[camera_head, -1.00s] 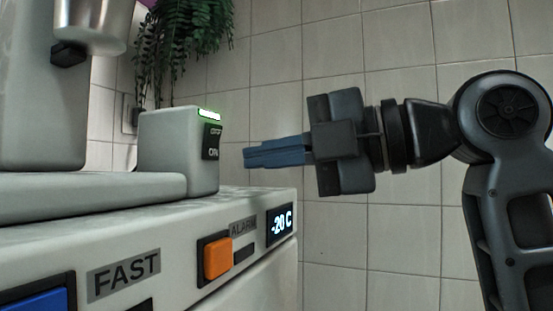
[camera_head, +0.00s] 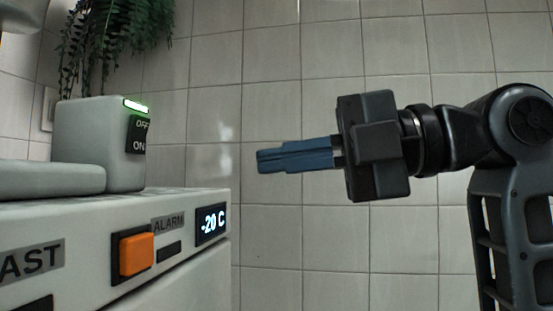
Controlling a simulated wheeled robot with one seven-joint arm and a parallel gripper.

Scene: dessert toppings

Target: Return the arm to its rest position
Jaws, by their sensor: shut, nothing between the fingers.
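My gripper (camera_head: 259,161) shows in the head view, with its blue fingers shut and nothing between them. It points left and lies roughly level, in front of the tiled wall. Its fingertips are to the right of the grey box with the OFF/ON switch (camera_head: 137,135), with a clear gap in the picture between them. My dark arm comes in from the right edge.
A white appliance (camera_head: 75,226) stands at left with an orange ALARM button (camera_head: 136,254) and a display (camera_head: 212,224) reading -20 C. A hanging plant (camera_head: 115,40) is at upper left. The tiled wall (camera_head: 300,240) stands behind.

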